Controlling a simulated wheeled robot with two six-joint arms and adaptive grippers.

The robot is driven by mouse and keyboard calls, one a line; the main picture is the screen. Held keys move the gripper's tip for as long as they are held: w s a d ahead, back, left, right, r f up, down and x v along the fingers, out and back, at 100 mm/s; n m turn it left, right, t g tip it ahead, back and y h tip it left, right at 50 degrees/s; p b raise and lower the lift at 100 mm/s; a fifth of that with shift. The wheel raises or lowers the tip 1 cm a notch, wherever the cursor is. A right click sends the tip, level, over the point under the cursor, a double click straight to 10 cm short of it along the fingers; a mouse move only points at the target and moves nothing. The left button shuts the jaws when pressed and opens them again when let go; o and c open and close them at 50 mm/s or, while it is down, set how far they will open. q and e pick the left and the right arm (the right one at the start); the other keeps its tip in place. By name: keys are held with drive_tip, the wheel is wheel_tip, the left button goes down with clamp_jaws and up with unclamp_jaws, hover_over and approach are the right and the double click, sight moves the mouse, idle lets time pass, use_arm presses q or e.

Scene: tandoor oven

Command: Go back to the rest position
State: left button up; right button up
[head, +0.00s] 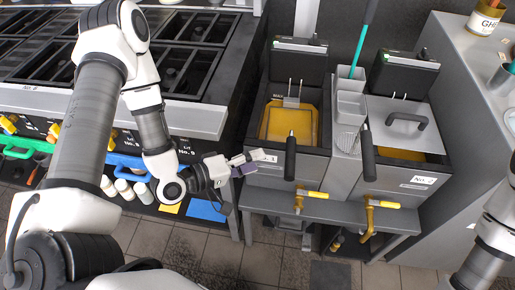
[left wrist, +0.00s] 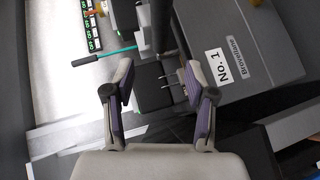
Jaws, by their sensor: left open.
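My left gripper (head: 247,162) is in front of the left fryer, near its "No. 1" label, with the arm reaching in from the left. In the left wrist view the two grey and purple fingers (left wrist: 158,88) stand apart with nothing held between them. The "No. 1" label (left wrist: 217,64) shows beyond the fingers on the fryer front. Of my right arm (head: 490,245), only a part shows at the right edge; its gripper is out of view.
The left fryer holds yellow oil (head: 275,122) and a black basket handle (head: 291,158). The right fryer has a metal lid (head: 403,132). A teal-handled tool (head: 362,38) stands between them. Brass valves (head: 381,203) jut out below. A stove (head: 190,112) stands left; tiled floor lies in front.

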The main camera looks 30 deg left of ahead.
use_arm(q)
drive_tip(key=s+f+m+g+y, duration=0.55)
drive_tip(key=s+f+g, duration=0.45)
drive_tip(key=f, duration=0.6)
drive_tip(key=s+a+f+m+g+y, duration=0.2)
drive_tip(key=s+a+m+y, duration=0.1)
drive_tip(key=s, duration=0.5)
drive_tip(key=shift+a+p, duration=0.35)
drive_tip(key=shift+a, duration=0.3)
